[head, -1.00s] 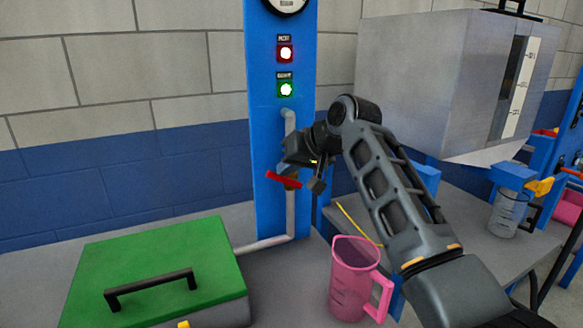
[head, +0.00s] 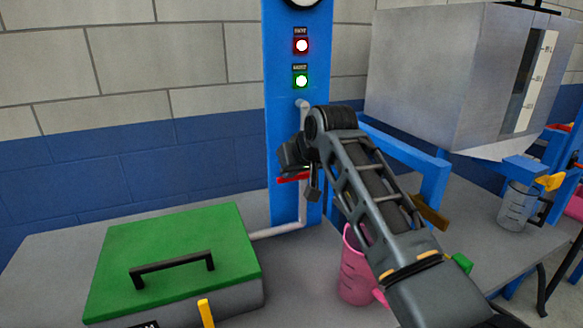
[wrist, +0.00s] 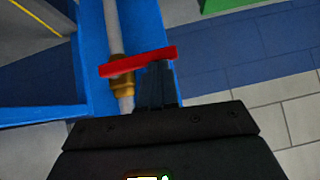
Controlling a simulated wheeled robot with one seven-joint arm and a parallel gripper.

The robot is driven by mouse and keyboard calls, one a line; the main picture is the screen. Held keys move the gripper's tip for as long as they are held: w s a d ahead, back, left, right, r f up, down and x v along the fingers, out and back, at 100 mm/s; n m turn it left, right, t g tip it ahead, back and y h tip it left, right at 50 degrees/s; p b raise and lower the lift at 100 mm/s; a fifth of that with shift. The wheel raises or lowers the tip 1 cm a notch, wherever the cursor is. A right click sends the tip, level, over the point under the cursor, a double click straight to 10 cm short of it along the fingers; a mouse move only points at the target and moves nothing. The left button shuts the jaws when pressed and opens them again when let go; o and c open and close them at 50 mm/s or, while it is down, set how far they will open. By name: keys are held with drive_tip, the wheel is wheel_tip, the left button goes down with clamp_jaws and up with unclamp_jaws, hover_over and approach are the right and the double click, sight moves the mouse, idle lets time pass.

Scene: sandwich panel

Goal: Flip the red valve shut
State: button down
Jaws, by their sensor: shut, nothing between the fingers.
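The red valve handle (head: 291,179) sits on a grey vertical pipe in front of the blue panel post. It lies crosswise to the pipe, nearly level. In the wrist view the red handle (wrist: 138,61) crosses the pipe (wrist: 115,30) above a brass valve body (wrist: 121,82). My gripper (wrist: 155,68) is shut with nothing in it. Its fingertips are at the handle's right part in that view, close against or just under it; I cannot tell if they touch. In the head view my gripper (head: 300,160) is just above the handle and partly hides the pipe.
A green-lidded box (head: 180,250) with a black handle stands at the left front. A pink jug (head: 355,270) stands partly behind my arm. A large grey tank (head: 440,80) is at the right, with a clear jug (head: 516,207) below its yellow tap.

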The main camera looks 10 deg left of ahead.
idle(0.4)
drive_tip(key=w+a+r+p+v, duration=0.1)
drive_tip(key=r+v, duration=0.1)
drive_tip(key=v, duration=1.1)
drive_tip(key=shift+a, duration=0.35)
drive_tip(key=shift+w+f, duration=0.15)
